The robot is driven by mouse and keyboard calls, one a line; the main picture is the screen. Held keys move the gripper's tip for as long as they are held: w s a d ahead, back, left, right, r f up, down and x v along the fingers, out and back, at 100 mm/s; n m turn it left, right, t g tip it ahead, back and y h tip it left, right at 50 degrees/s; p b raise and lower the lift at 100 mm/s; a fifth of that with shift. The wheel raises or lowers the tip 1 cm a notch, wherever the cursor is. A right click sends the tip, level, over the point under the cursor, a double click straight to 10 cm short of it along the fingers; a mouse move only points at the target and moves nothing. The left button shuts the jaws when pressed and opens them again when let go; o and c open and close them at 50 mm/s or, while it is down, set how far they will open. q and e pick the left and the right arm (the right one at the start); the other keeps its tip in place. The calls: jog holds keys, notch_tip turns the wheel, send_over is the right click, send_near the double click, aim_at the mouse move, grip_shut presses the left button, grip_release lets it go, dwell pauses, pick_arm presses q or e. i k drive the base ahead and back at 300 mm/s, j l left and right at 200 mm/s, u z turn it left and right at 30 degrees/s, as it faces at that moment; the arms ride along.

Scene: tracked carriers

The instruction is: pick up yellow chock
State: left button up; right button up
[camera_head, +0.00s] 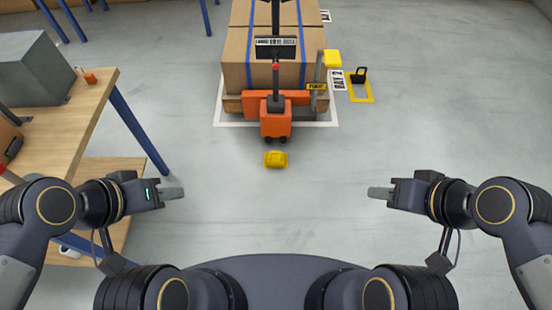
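A yellow chock (275,159) lies on the grey floor just in front of the orange pallet jack (276,122), near the middle of the view. My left gripper (173,193) is to the left of the chock and nearer to me, well apart from it. My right gripper (379,193) is to the right, also apart from the chock. Each gripper shows its fingers edge-on as one grey piece, so the gap between them is hidden. No object shows at either fingertip.
Strapped cartons (244,60) stand on a pallet behind the jack. Another yellow block (332,58) is beside them. A yellow floor square (359,98) holds a black object (359,76). A wooden bench (62,122) with blue legs fills the left. Floor around the chock is clear.

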aim_at(275, 159)
jog(key=i+j+u, duration=0.1)
jog(key=i+u, duration=0.35)
jog(key=i, duration=1.05)
